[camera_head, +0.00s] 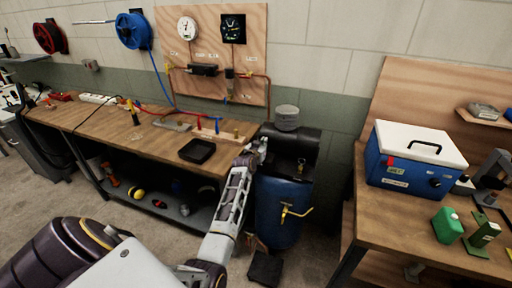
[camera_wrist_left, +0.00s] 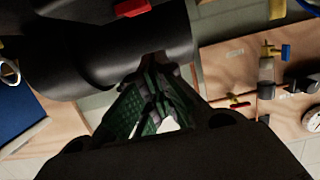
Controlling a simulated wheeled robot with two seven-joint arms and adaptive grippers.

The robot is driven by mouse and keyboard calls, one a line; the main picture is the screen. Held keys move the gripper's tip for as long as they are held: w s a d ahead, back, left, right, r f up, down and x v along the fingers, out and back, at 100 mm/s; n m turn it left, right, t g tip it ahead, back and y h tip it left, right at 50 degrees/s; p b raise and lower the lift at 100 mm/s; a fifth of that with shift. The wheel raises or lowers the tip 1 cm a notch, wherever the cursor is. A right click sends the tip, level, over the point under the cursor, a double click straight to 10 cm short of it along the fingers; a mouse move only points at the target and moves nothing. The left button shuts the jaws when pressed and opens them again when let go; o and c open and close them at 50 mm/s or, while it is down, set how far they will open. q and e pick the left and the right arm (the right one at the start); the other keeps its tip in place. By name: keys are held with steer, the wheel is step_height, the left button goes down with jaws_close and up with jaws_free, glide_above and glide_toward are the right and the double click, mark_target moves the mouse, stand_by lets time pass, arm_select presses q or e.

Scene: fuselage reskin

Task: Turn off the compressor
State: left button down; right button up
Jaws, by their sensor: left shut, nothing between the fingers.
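The compressor (camera_head: 278,208) stands on the floor between the two benches, a blue upright tank with a black cylindrical unit on top and a yellow-handled valve (camera_head: 294,212) on its front. My left gripper (camera_head: 260,146) is at the left side of the black top. In the left wrist view its green-padded fingers (camera_wrist_left: 153,78) are shut and empty, with the tips against or just in front of the black cylinder (camera_wrist_left: 110,55); I cannot tell if they touch. A red part (camera_wrist_left: 132,8), perhaps a switch, shows beyond the cylinder. My right gripper is not in view.
A wooden workbench (camera_head: 105,120) with a black tray (camera_head: 197,151) is on the left. A gauge board (camera_head: 215,90) hangs above it. On the right, another bench (camera_head: 385,225) carries a blue and white box (camera_head: 415,160). A black pedal-like object (camera_head: 265,268) lies on the floor.

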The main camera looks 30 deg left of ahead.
arm_select(q)
steer(key=shift+s+r, duration=0.2)
steer(key=shift+s+d+r, duration=0.1)
steer(key=shift+s+d, duration=0.05)
steer(key=shift+s, duration=0.15)
steer(key=shift+s+r, duration=0.1)
steer(key=shift+s, duration=0.2)
steer(key=r+v, duration=0.1)
steer(key=v, duration=0.7)
steer(key=shift+r, duration=0.2)
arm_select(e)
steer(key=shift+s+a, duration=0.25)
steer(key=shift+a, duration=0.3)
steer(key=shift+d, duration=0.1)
